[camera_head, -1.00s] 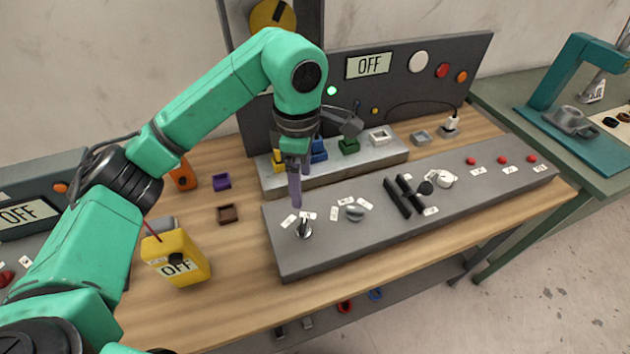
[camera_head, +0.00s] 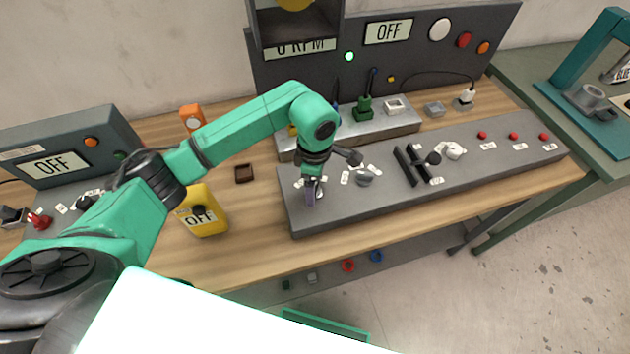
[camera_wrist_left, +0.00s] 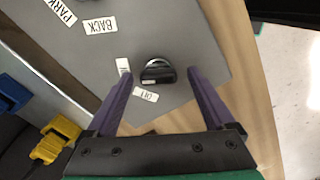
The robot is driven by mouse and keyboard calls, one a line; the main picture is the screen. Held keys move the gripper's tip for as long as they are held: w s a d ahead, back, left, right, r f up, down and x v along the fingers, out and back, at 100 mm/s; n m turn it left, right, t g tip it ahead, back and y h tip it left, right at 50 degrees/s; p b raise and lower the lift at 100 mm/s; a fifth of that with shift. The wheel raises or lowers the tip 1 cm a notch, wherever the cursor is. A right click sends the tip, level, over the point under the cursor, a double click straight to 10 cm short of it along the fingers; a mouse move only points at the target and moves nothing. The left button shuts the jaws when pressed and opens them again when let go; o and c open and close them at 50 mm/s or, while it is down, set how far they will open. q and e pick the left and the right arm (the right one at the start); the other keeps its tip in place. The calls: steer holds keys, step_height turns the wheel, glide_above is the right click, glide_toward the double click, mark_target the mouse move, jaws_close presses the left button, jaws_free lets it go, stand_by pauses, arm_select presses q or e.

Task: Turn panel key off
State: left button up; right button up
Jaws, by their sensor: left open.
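The panel key (camera_wrist_left: 157,72) is a small round silver-and-dark knob on the grey sloped panel (camera_wrist_left: 185,25), seen in the left wrist view. A small label (camera_wrist_left: 146,95) that seems to read OFF lies beside it, and another label (camera_wrist_left: 123,66) is to its left. My left gripper (camera_wrist_left: 160,78) is open, with its two purple fingers on either side of the key and gaps showing. In the head view the left gripper (camera_head: 310,192) is low over the panel's left end and mostly hides the key. My right gripper is not in view.
A grey knob (camera_head: 364,177) and a black double-bar lever (camera_head: 411,164) stand to the right on the panel. Red buttons (camera_head: 513,135) line its right end. A yellow box reading OFF (camera_head: 203,211) stands left. The back display (camera_head: 387,32) reads OFF.

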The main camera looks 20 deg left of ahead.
arm_select(q)
steer(key=shift+c, duration=0.3)
steer(key=shift+w, duration=0.15)
steer(key=c, duration=1.3)
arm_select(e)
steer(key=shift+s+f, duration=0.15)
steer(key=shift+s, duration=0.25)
